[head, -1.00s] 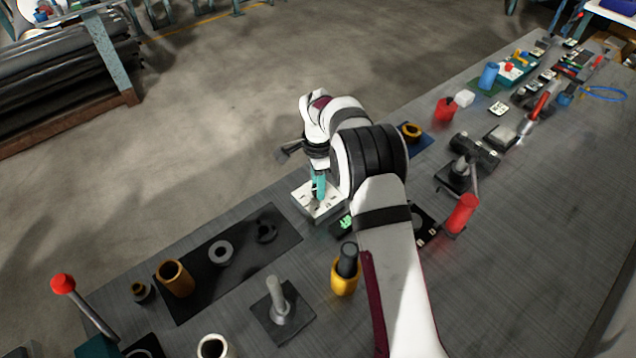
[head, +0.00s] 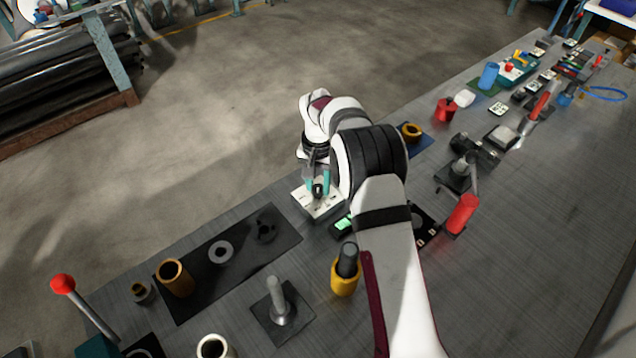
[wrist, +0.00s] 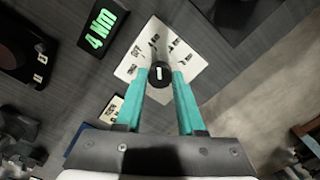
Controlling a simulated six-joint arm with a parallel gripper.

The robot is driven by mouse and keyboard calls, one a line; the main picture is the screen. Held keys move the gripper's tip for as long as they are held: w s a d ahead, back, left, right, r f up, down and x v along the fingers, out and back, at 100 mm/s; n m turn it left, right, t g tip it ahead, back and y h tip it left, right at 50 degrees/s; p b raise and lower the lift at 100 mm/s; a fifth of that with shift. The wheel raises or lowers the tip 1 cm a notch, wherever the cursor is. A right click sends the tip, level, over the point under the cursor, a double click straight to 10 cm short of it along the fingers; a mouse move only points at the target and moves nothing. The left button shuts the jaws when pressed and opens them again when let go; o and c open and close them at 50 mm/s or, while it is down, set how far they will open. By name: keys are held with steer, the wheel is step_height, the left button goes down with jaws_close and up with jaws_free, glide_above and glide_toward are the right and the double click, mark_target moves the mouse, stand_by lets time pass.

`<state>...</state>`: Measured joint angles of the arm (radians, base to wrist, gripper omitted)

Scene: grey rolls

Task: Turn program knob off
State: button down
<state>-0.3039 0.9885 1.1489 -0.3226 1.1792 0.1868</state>
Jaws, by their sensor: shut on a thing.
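The program knob (wrist: 160,76) is a small black round knob with a short white mark. It stands on a white panel (wrist: 187,65) with several small dark labels, which lie around the knob's far side. The white mark runs roughly up the wrist view, toward the upper labels. My gripper (wrist: 161,74) has teal fingers, one on each side of the knob, and is shut on it. In the head view the gripper (head: 318,188) points down at the white panel (head: 310,208), with the dark knob between the fingertips. A small black display (wrist: 101,27) beside the panel reads "4 Nm" in green.
A dark mat (head: 195,285) with rings and a brown cup lies left of the panel. A yellow cup (head: 344,283) and a metal peg (head: 277,297) stand nearer. A red-handled lever (head: 462,213) is right of my arm. The bench's far edge is close behind the panel.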

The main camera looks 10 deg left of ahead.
mark_target(318, 187)
steer(key=n, duration=0.4)
steer(key=shift+n, duration=0.3)
steer(key=n, duration=0.4)
steer(key=shift+n, duration=0.3)
steer(key=c, duration=0.5)
jaws_free()
step_height(318, 187, up, 16)
steer(key=shift+f, duration=0.1)
